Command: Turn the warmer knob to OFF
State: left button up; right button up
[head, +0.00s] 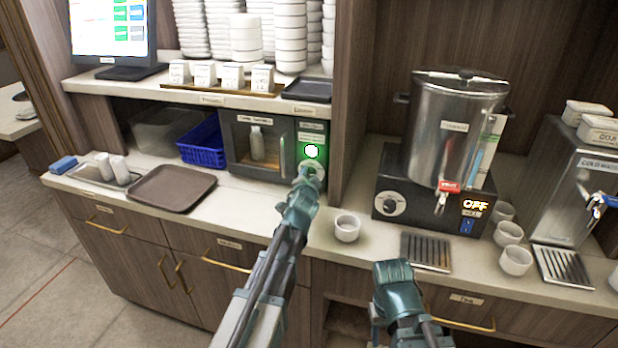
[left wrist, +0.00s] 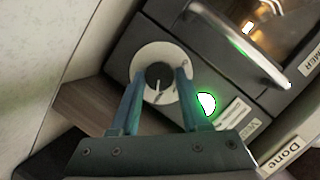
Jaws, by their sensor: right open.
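The warmer (head: 265,148) is a dark box with a glass door under the shelf. Its knob (left wrist: 158,76) is dark with a pale pointer line, on a round white dial plate; in the head view my left gripper largely covers it. A bright light with a green glow (head: 311,151) shows just above the dial; it is lit in the left wrist view too (left wrist: 206,103). My left gripper (head: 308,180) is at the dial, its two fingers (left wrist: 161,72) apart on either side of the knob, with a gap visible. My right gripper (head: 392,270) is open and empty before the right counter.
A brown tray (head: 172,188) and a blue basket (head: 203,143) lie left of the warmer. A white cup (head: 347,228) stands on the counter right of my left gripper. A steel urn (head: 455,125) on a black base with its own knob (head: 390,204) stands further right.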

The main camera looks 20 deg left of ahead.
pick_arm(q)
grip_shut()
